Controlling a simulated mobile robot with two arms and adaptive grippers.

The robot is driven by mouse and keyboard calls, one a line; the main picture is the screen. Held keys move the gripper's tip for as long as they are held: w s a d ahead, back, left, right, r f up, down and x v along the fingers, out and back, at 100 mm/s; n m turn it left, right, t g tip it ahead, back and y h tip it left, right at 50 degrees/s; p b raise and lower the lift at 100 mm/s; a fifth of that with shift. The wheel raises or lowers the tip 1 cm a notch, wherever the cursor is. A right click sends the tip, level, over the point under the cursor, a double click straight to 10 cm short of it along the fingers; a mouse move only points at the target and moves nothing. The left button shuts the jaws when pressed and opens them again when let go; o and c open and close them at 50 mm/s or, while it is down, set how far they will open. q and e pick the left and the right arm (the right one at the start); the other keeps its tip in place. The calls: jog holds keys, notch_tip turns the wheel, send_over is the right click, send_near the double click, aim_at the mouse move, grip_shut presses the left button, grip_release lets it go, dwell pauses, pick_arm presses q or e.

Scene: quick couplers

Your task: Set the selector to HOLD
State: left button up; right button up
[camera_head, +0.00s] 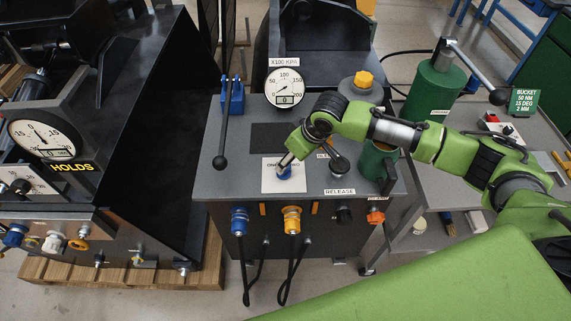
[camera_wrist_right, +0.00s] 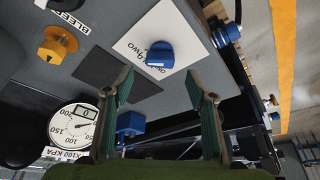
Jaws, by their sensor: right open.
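The selector is a blue knob (camera_head: 285,172) on a white label plate (camera_head: 269,185) on top of the grey bench unit. In the right wrist view the blue knob (camera_wrist_right: 161,54) sits on the same plate (camera_wrist_right: 135,45); "TWO" can be read beside it, the other words are partly hidden, and I cannot read HOLD. My right gripper (camera_head: 284,161) is just above the knob. In the right wrist view its open fingers (camera_wrist_right: 159,84) are spread with nothing between them, and the knob lies beyond their tips. I cannot tell the knob's exact pointing. My left gripper is not in view.
A pressure gauge (camera_head: 285,87) stands behind the plate. A black-balled lever (camera_head: 220,161) stands to its left. Blue (camera_head: 239,221) and yellow (camera_head: 292,219) couplers line the front.

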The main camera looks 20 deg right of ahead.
jog(key=x, duration=0.6)
jog(key=shift+w+f, duration=0.1)
jog(key=shift+f, duration=0.05)
jog(key=c, duration=1.1)
